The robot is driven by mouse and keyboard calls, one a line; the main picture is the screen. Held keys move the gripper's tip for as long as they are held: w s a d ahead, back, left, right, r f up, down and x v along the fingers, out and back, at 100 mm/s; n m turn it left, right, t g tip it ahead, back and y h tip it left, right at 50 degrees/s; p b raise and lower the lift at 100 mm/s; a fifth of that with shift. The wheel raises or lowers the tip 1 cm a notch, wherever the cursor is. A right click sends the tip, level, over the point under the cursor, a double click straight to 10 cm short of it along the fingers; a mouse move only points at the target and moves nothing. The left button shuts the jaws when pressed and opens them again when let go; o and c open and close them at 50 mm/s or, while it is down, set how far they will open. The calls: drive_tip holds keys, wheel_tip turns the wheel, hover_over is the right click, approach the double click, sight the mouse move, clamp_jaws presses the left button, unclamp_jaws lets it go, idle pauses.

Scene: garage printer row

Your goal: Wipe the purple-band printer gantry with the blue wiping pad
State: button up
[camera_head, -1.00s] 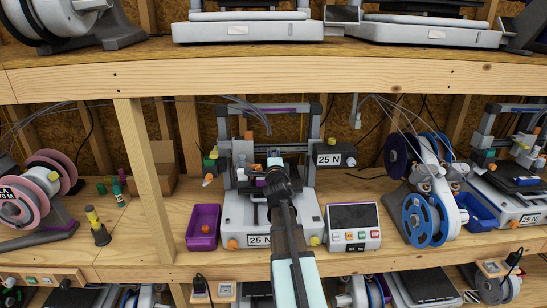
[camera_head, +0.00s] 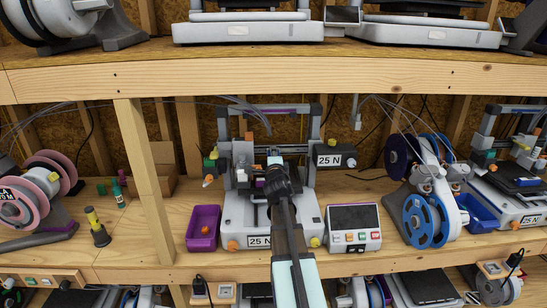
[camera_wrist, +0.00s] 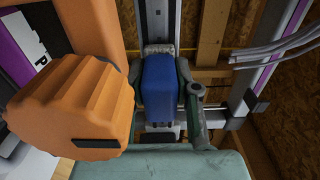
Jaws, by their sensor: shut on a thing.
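The purple-band printer gantry (camera_head: 303,112) is the upright grey frame at the middle of the shelf, with a purple strip along its top bar. In the wrist view a purple-striped grey bar (camera_wrist: 270,70) runs down the right side. My gripper (camera_head: 274,158) is in front of the gantry, inside its frame. In the wrist view my gripper (camera_wrist: 168,78) is shut on the blue wiping pad (camera_wrist: 158,98), which is upright between the fingers. The pad's far face is hidden, so I cannot tell whether it touches the gantry.
A large orange knob (camera_wrist: 75,110) is close at the left in the wrist view. A purple bin (camera_head: 203,228) stands left of the printer base, and a control panel (camera_head: 354,227) stands right. The upper shelf edge (camera_head: 270,75) runs above. A wooden post (camera_head: 147,180) is at left.

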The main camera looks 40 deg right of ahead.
sight(283, 149)
drive_tip(key=shift+w+d, duration=0.2)
drive_tip(key=shift+w, duration=0.1)
drive_tip(key=shift+s+r, duration=0.1)
drive_tip(key=shift+s+d+p, duration=0.1)
drive_tip(key=shift+d+p, duration=0.05)
drive_tip(key=shift+p, duration=0.35)
drive_tip(key=shift+s+d+r+p, duration=0.1)
drive_tip(key=shift+s+d+p, duration=0.4)
drive_tip(key=shift+p, duration=0.55)
drive_tip(key=s+d+p, duration=0.1)
drive_tip(key=p, duration=0.2)
drive_tip(key=shift+d+p, duration=0.2)
drive_tip(key=shift+p, duration=0.15)
drive_tip(key=shift+d+p, duration=0.1)
drive_tip(key=shift+p, duration=0.2)
